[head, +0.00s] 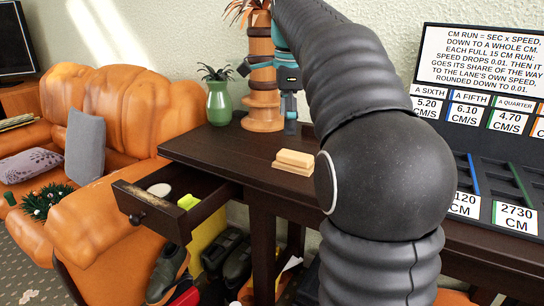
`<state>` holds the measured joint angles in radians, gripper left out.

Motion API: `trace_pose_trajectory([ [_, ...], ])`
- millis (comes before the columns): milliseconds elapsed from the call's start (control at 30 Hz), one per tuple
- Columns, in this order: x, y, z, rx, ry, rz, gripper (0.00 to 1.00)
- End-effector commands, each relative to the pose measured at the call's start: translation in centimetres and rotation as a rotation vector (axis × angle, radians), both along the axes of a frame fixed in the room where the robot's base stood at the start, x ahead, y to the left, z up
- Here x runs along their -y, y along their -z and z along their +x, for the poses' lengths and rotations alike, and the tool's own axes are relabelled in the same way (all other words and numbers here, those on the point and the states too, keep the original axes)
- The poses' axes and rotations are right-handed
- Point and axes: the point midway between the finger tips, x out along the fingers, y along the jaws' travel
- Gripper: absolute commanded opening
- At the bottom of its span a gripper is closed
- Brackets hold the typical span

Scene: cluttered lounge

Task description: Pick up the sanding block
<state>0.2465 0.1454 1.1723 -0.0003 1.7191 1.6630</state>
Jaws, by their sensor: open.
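A pale tan block (293,161) with a lighter, slightly wider lower part looks like the sanding block. It lies flat on the dark wooden desk (250,152), near its front edge and just left of my arm's dark elbow. My gripper (290,127) points down above the rear of the desk, beyond the block and apart from it. It is open and I see nothing held in it. My arm hides part of the desk to the right of the block.
A green vase (219,103) and a tall ringed wooden planter (262,95) stand behind the block. An open drawer (175,215) at left holds a white round thing and a yellow-green item. A sign board (480,60) and lane rack (490,190) fill the right. Shoes lie below.

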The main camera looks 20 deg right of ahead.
Motion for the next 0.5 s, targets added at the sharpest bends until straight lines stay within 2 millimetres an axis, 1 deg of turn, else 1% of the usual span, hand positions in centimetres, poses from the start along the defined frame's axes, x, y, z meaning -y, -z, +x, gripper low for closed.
trace_pose_trajectory([
  [33, 1.2, -0.5, 1.2, -0.017, 0.096, 0.012, 0.92],
  [100, 2.3, -0.9, 2.3, -0.039, 0.223, 0.027, 0.92],
  [200, 3.6, -1.2, 3.3, -0.065, 0.37, 0.04, 0.92],
  [300, 4.5, -1.4, 3.9, -0.08, 0.471, 0.048, 0.92],
  [400, 5.0, -1.3, 4.2, -0.09, 0.528, 0.052, 0.92],
  [500, 5.1, -0.6, 4.2, -0.094, 0.548, 0.053, 0.92],
])
